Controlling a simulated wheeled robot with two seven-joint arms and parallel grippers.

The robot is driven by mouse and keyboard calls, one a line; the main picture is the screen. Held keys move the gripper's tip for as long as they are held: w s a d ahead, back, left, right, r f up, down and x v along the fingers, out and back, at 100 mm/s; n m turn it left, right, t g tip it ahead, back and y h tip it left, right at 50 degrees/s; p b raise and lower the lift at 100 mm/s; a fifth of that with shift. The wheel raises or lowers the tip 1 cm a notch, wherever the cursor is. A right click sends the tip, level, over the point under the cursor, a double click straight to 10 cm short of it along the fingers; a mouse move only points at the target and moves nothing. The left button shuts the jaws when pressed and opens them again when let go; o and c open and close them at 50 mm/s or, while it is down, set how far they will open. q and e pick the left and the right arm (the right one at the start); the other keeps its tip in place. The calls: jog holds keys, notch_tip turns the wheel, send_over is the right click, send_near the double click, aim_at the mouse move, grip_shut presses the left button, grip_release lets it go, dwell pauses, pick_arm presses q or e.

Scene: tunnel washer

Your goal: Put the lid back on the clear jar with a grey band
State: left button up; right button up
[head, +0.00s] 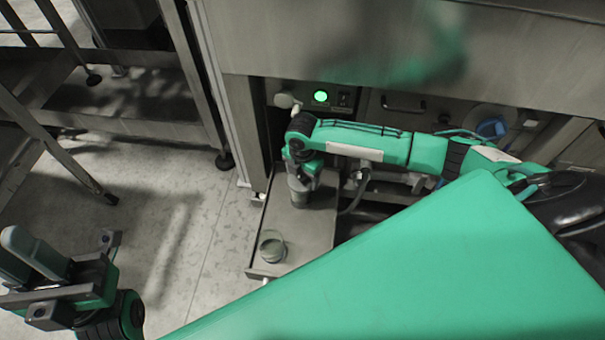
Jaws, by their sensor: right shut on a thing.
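My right gripper (301,180) points down over the far part of a grey metal tray (318,232). It is shut on a small dark grey round thing (299,196), partly hidden by the fingers. I cannot tell whether this is the lid alone or a lidded container, nor whether it touches the tray. A short round clear-looking jar (272,247) stands at the tray's near left, apart from the gripper. Its top is pale grey-green; a grey band is not clear at this size. My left gripper (24,256) is at the lower left, away from the tray; its jaw opening is unclear.
A steel machine front (400,60) overhangs the tray. Below it are a panel with a lit green button (320,96), a handle (403,104) and a blue fitting (490,127). Steel frame legs (215,110) stand left. The floor (160,220) between is clear.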

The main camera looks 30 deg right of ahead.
jog(key=shift+p, duration=0.6)
dwell(0.6)
jog(key=o, duration=1)
jog(key=shift+o, duration=0.2)
jog(key=shift+r+p, duration=3.5)
jog(key=shift+p, duration=0.65)
grip_shut()
